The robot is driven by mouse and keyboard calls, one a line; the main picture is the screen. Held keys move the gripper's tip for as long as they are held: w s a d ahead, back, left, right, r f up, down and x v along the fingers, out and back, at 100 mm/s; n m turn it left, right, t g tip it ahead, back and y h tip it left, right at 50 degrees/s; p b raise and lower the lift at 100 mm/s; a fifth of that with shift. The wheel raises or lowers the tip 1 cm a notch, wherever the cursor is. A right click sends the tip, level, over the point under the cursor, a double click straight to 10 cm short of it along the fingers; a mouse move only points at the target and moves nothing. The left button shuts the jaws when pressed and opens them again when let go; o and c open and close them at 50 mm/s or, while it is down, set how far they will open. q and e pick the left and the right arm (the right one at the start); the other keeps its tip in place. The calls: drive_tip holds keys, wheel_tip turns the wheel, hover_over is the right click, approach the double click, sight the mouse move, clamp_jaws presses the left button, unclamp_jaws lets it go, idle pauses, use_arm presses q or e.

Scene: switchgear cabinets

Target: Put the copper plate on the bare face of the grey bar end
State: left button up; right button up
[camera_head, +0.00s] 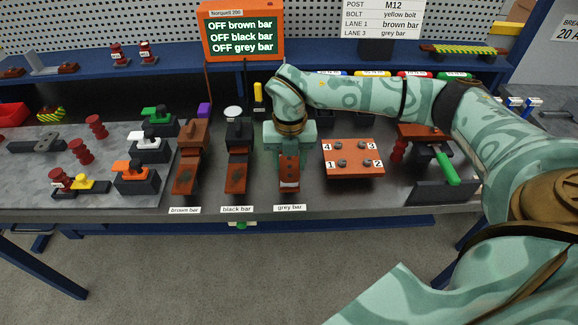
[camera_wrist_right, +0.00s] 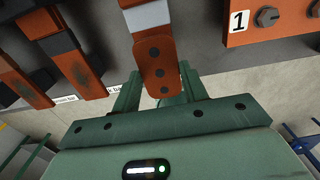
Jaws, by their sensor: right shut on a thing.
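The copper plate (camera_wrist_right: 158,72) is a rounded orange-brown strip with dark holes. It also shows in the head view (camera_head: 289,165). My right gripper (camera_head: 289,156) is shut on it, with one finger at each side edge in the wrist view (camera_wrist_right: 160,92). The plate is over the front end of the grey bar. A pale grey band on the bar (camera_wrist_right: 147,16) shows just beyond the plate in the wrist view. The plate appears raised above the bar, but I cannot tell the gap. The plate and hand hide much of the bar. My left gripper is not in view.
The black bar (camera_head: 237,158) and brown bar (camera_head: 188,163) stand to the left. A copper-coloured block numbered 1 to 4 (camera_head: 353,158) stands close on the right. Farther right is a tool with a green handle (camera_head: 445,165). An orange screen (camera_head: 241,35) stands behind.

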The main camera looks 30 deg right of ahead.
sight(289, 167)
wheel_tip(289, 167, down, 2)
drive_tip(key=shift+f, duration=0.1)
drive_tip(key=shift+a, duration=0.1)
drive_tip(key=o, duration=1.2)
drive_tip(key=shift+o, duration=0.2)
wheel_tip(289, 167, up, 12)
drive_tip(key=p, duration=0.1)
drive_tip(key=shift+p, duration=0.35)
